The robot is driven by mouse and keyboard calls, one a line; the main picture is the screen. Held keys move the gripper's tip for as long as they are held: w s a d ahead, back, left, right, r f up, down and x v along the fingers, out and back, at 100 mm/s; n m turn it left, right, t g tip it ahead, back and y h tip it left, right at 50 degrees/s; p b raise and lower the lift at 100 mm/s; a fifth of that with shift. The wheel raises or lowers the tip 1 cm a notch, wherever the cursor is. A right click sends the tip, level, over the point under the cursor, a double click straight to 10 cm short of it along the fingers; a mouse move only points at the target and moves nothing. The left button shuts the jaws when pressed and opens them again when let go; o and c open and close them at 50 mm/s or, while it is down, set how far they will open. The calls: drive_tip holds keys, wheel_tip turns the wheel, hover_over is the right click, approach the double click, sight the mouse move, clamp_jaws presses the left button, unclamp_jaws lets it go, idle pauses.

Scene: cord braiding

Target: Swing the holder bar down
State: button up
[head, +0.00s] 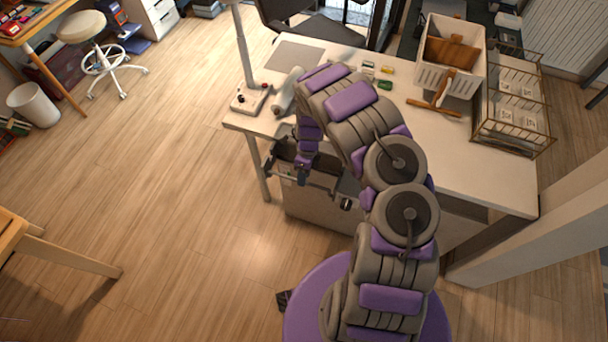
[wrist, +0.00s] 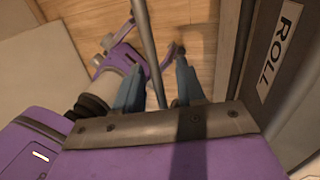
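The holder bar (wrist: 148,45) is a thin grey rod in the wrist view, running from the top edge down between my two fingers. My gripper (wrist: 158,88) is open, with its blue-grey finger pads apart on either side of the rod. I cannot tell whether either pad touches it. The holder's grey side (wrist: 262,55), with a white label reading ROLL, stands at the right in the wrist view. In the head view, my gripper (head: 303,172) is low at the table's left front edge, by the grey holder (head: 322,181). My arm partly hides both there.
The white table (head: 460,150) carries a lamp stand (head: 250,97), a white roll (head: 287,92), a white bin (head: 449,63) and a wire rack (head: 512,110). A light post (head: 535,222) stands at the right.

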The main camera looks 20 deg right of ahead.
drive_tip(key=shift+a, duration=0.8)
drive_tip(key=shift+c, duration=1)
drive_tip(key=shift+d, duration=0.55)
clamp_jaws()
drive_tip(key=shift+a, duration=0.1)
